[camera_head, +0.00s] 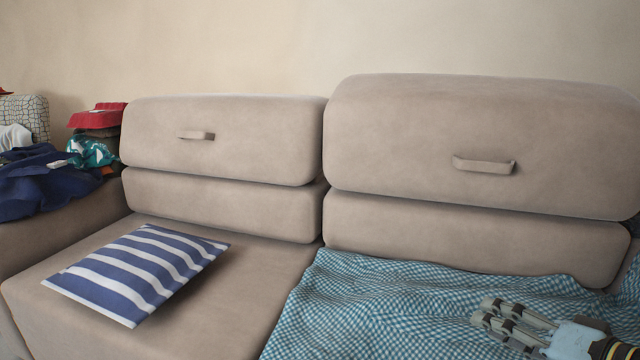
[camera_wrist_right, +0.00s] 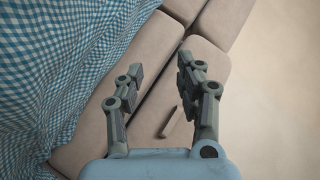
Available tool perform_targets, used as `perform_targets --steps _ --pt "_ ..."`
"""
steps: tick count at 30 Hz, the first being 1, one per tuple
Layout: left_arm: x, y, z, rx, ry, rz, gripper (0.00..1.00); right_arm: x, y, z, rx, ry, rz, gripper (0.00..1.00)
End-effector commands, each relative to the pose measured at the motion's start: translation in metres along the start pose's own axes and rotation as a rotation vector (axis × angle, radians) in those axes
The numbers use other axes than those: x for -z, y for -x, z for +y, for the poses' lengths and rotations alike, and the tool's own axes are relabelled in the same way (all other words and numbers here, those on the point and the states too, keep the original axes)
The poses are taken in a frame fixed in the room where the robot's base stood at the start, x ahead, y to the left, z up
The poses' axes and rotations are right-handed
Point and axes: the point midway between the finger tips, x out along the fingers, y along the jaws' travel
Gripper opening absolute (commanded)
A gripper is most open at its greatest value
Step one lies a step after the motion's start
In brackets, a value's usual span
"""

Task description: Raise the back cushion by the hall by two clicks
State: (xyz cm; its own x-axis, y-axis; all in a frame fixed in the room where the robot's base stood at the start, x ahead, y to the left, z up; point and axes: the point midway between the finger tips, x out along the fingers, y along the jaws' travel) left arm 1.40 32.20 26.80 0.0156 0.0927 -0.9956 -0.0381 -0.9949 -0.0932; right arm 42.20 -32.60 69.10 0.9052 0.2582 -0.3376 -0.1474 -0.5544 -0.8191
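Two beige upper back cushions stand on the sofa, a left one (camera_head: 225,150) and a right one (camera_head: 420,125); no hall shows to tell which is beside it. Each has a fabric pull loop on its front, a left loop (camera_head: 196,135) and a right loop (camera_head: 484,165). The right cushion's top sits higher in the picture. My right gripper (camera_head: 481,311) is over the checkered blanket, below and apart from the right loop. In the right wrist view the gripper (camera_wrist_right: 161,67) is open and empty, with a loop (camera_wrist_right: 171,122) seen between its fingers. My left gripper is out of view.
A blue-white checkered blanket (camera_head: 370,310) covers the right seat. A striped pillow (camera_head: 140,270) lies on the left seat (camera_head: 240,310). The cushion fronts are clear.

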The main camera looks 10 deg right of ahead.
Motion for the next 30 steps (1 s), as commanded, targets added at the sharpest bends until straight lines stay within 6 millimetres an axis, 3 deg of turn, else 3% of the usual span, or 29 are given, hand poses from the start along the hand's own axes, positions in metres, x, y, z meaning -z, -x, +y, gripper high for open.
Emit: perform_targets --steps 1,4,6,9,15,24,30 --pt "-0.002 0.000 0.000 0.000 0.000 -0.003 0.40 -0.026 0.003 -0.003 -0.040 0.075 -0.065 0.36" --pt "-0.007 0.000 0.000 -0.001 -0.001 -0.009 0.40 -0.078 0.018 -0.001 -0.157 0.287 -0.222 0.36" --pt "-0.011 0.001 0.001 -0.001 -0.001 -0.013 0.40 -0.103 0.034 0.004 -0.244 0.428 -0.324 0.36" --pt "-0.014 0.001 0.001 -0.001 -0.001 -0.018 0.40 -0.122 0.057 0.011 -0.352 0.576 -0.437 0.36" --pt "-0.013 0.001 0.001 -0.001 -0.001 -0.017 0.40 -0.137 0.100 0.021 -0.521 0.747 -0.604 0.36" --pt "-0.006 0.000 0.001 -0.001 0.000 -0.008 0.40 -0.142 0.165 0.026 -0.728 0.857 -0.814 0.36" --pt "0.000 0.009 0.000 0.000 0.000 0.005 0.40 -0.157 0.143 0.068 -0.738 0.849 -0.828 0.36"
